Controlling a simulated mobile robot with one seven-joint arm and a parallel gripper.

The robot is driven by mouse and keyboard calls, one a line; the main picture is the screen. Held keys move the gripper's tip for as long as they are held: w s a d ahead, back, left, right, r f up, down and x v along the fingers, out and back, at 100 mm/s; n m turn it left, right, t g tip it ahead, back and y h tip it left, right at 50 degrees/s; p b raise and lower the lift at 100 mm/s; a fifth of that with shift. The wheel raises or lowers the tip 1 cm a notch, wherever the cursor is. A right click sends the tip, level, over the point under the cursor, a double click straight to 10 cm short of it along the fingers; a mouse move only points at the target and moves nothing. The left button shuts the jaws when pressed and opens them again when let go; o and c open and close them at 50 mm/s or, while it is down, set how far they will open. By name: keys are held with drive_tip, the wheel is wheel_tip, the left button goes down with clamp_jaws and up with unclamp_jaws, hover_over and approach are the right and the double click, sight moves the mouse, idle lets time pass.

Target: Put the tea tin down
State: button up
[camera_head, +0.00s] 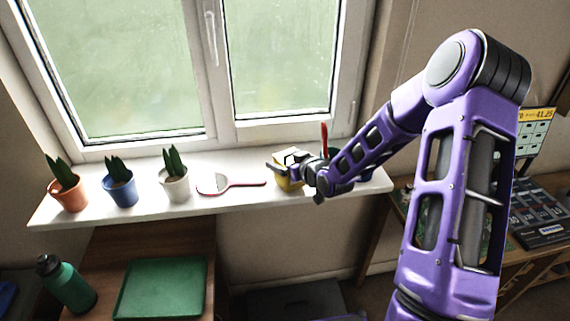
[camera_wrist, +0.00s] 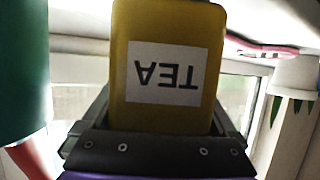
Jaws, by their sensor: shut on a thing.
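The tea tin (camera_head: 288,183) is yellow and sits in my gripper (camera_head: 290,163) at the right part of the white windowsill (camera_head: 240,203). In the wrist view the tin (camera_wrist: 203,25) fills the middle, with its white TEA label upside down. My gripper (camera_wrist: 160,135) is shut on the tin, with its dark jaws around it. My gripper and wrist hide part of the tin in the head view. I cannot tell whether its base touches the sill.
Potted plants in white (camera_head: 175,188), blue (camera_head: 122,192) and orange (camera_head: 70,198) pots stand farther left. A green cylinder (camera_wrist: 22,70) with something red stands close beside the tin. Bare sill lies between mirror and tin.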

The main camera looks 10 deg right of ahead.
drive_tip(key=shift+f, duration=0.3)
drive_tip(key=shift+f, duration=0.1)
drive_tip(key=shift+f, duration=0.15)
drive_tip(key=o, duration=1.3)
drive_tip(key=shift+c, duration=0.2)
drive_tip(key=shift+s+d+r, duration=0.1)
drive_tip(key=shift+s+r, duration=0.05)
drive_tip(key=shift+r, duration=0.2)
drive_tip(key=v, duration=1.1)
drive_tip(key=shift+s+p, duration=0.25)
drive_tip(key=shift+p, duration=0.15)
drive_tip(key=shift+w+d, duration=0.1)
